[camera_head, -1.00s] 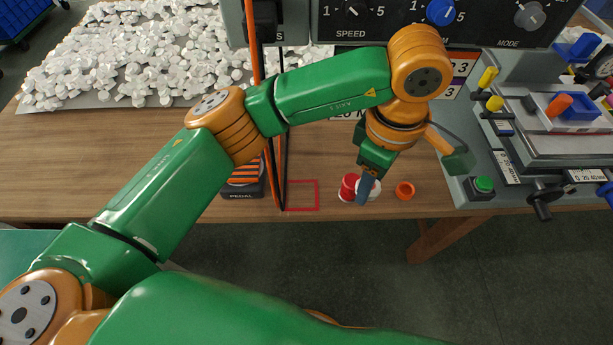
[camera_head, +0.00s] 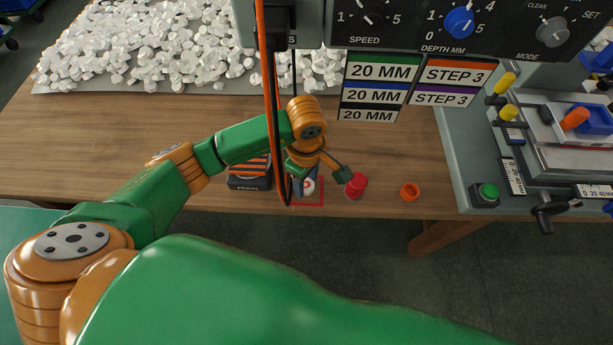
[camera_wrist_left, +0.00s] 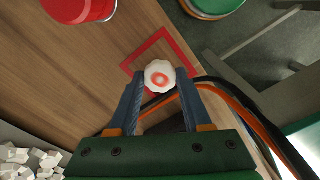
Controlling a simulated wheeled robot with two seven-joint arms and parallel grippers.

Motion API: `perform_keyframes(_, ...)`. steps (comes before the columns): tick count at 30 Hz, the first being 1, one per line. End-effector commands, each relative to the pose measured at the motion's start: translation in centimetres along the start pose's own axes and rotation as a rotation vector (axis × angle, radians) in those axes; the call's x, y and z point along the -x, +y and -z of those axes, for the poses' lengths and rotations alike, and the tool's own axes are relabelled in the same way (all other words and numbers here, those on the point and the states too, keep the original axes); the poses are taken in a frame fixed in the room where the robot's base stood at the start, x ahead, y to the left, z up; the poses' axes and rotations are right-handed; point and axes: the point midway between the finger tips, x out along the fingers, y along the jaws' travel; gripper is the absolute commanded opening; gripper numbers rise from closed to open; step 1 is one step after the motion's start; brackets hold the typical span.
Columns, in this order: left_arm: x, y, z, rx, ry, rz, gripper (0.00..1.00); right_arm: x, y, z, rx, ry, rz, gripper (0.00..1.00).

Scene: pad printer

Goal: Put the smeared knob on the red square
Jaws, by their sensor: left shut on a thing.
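The white knob (camera_wrist_left: 160,75) with a red ring-shaped smear on its face is between the fingertips of my left gripper (camera_wrist_left: 159,84), which is shut on it. In the head view the knob (camera_head: 309,186) shows small and pale beside the fingers of the left gripper (camera_head: 314,182). The red square (camera_head: 309,206) is an outline on the table near its front edge. In the wrist view the knob overlaps part of the square's outline (camera_wrist_left: 148,47). Whether the knob touches the table, I cannot tell. My right gripper is not in view.
A red pot (camera_head: 355,187) stands right of the square, with an orange ring (camera_head: 410,192) farther right. The pedal (camera_head: 249,176) is on the left. An orange and black cable (camera_head: 271,110) hangs close to the gripper. White pieces (camera_head: 170,45) are heaped at the back left.

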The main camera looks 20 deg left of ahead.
Motion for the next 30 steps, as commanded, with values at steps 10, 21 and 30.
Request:
perform_keyframes(10,-0.6,0.1,0.0,-0.001,0.0,-0.002,0.0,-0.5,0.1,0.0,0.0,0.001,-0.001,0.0)
perform_keyframes(21,-0.3,0.1,-0.1,-0.001,-0.001,-0.001,0.79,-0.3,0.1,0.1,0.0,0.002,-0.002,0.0)
perform_keyframes(30,4.7,0.2,0.0,-0.002,0.0,-0.008,0.79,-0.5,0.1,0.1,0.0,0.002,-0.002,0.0)
